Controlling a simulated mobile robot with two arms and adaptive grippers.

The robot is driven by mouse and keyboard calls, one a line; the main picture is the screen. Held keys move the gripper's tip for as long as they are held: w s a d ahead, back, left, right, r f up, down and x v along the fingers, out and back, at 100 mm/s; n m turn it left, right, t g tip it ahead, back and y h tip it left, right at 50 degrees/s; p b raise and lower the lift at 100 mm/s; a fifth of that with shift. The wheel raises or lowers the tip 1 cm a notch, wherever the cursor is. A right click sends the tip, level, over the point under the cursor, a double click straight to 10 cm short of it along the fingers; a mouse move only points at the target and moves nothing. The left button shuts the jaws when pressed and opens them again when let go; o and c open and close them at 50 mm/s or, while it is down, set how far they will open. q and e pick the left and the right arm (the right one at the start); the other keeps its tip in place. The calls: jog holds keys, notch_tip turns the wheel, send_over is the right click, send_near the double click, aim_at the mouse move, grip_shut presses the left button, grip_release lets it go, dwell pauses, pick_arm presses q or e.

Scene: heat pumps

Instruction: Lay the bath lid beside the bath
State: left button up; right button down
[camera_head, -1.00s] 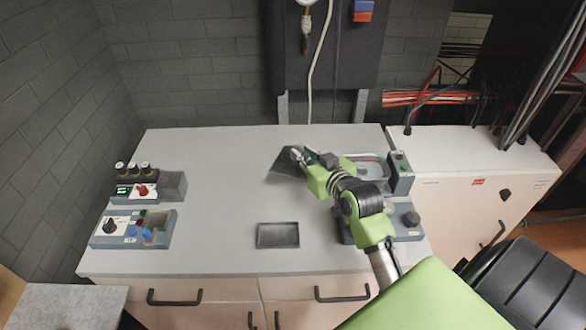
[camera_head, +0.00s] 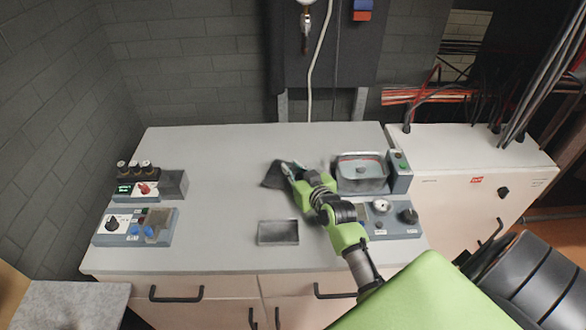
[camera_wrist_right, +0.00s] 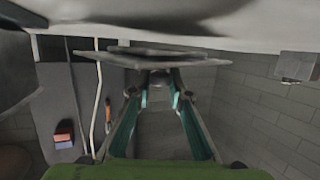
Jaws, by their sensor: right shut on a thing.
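The bath (camera_head: 375,185) stands at the right of the worktop with its top uncovered, showing a pale basin. The bath lid (camera_head: 273,178) is a dark flat plate to the left of the bath, over the worktop's middle. My right gripper (camera_head: 289,167) is shut on the lid, reaching it from the right. In the right wrist view the lid (camera_wrist_right: 206,62) shows nearly edge-on across the tips of my right gripper (camera_wrist_right: 160,80). I cannot tell whether the lid touches the worktop. My left gripper is not in view.
A shallow dark tray (camera_head: 278,233) lies at the worktop's front middle. A panel with a gauge (camera_head: 382,207) sits in front of the bath.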

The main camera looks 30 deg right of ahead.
jog(key=shift+f, duration=0.55)
jog(key=c, duration=2)
grip_release()
jog(key=shift+s, duration=0.1)
jog(key=shift+o, duration=0.6)
jog(key=shift+f, duration=0.1)
jog(key=shift+a, duration=0.1)
jog(key=shift+r, duration=0.6)
jog(key=b+v, duration=0.1)
jog(key=v, duration=0.9)
jog(key=shift+s, duration=0.3)
jog(key=shift+s+a+r, duration=0.15)
jog(key=shift+s+r, duration=0.2)
jog(key=shift+s, duration=0.3)
